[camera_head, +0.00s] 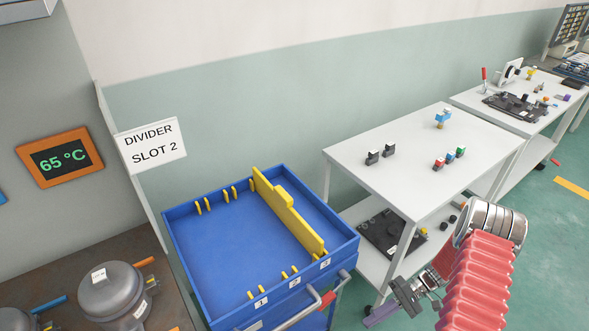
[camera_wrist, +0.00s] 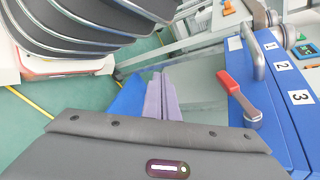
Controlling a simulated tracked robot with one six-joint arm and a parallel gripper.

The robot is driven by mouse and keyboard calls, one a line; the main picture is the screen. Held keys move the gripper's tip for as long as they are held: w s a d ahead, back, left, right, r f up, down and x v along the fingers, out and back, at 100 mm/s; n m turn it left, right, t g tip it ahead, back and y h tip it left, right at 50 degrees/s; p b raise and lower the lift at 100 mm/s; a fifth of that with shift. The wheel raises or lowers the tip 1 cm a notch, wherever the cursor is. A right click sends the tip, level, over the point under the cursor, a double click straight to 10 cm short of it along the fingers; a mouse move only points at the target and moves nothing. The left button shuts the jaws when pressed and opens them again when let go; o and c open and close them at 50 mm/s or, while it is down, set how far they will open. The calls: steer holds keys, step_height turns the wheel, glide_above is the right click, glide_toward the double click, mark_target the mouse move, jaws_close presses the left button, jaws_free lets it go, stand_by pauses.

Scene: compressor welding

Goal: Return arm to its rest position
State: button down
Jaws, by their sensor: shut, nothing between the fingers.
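My gripper (camera_head: 380,314) is at the lower middle of the head view, in front of and right of the blue cart. Its purple fingers are together with nothing between them, pointing down and left. In the wrist view the purple fingers (camera_wrist: 162,97) lie side by side. My red-sleeved arm (camera_head: 478,280) is bent at the lower right. The blue cart (camera_head: 180,255) holds a yellow divider (camera_head: 290,215) standing upright, its front end close to the label 3. The gripper looks apart from the cart and the divider.
The cart's handle with a red grip (camera_head: 328,299) sticks out near my gripper; the grip also shows in the wrist view (camera_wrist: 229,82). A white table (camera_head: 410,150) with small parts stands behind my arm. Metal tanks (camera_head: 113,290) stand at left. Green floor is open at right.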

step_height(320, 180, up, 24)
steer(key=s+m+t+h, duration=0.2)
steer(key=h, duration=0.7)
steer(key=s+a+r+n+t+h, duration=0.1)
steer(key=s+a+r+t, duration=0.1)
steer(key=r, duration=0.5)
steer(key=s+a+r+n+t+h, duration=0.1)
steer(key=s+a+r+t, duration=0.2)
steer(key=r, duration=0.4)
steer(key=s+a+r+n+t+h, duration=0.1)
steer(key=s+a+r+t, duration=0.2)
steer(key=r, duration=0.4)
steer(key=shift+s+r+n+t, duration=0.15)
steer(key=shift+r+n+t, duration=0.1)
steer(key=shift+n+t, duration=0.05)
